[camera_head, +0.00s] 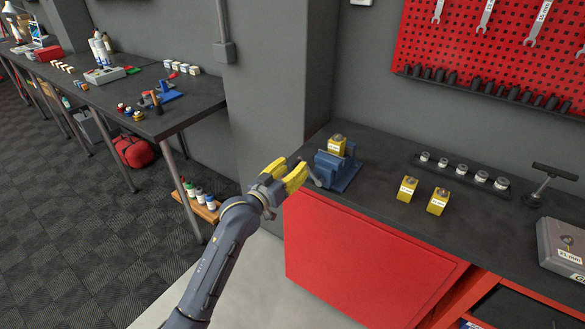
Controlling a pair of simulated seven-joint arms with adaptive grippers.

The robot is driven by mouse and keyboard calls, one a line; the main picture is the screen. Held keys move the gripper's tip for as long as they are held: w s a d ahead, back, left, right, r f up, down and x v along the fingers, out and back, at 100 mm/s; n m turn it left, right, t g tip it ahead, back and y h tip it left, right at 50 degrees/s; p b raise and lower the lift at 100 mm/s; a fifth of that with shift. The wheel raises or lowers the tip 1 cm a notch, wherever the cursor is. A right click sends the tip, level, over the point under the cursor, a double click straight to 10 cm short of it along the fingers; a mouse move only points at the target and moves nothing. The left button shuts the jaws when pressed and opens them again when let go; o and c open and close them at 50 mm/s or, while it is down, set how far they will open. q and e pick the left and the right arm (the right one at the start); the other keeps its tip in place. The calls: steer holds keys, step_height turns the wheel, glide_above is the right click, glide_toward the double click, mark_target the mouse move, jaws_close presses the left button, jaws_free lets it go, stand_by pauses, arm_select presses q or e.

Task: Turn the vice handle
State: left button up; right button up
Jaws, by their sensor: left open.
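The blue vice (343,172) stands on the dark bench near its left end. It holds a yellow block (337,146) between its jaws. The grey vice handle (314,177) shows at the left front of the vice. My left gripper (293,168), with yellow fingers, is open just left of the handle. I cannot tell whether a finger touches the handle, and the fingers partly cover that area. My right gripper is not in view.
Two yellow blocks (407,189) stand right of the vice. Behind them is a dark rack (463,178) of sockets. A T-handle tool (541,188) and a grey box (562,245) are farther right. A grey wall pillar (272,80) rises behind the vice's left.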

arm_select(q)
steer(key=shift+c, duration=0.5)
jaws_close()
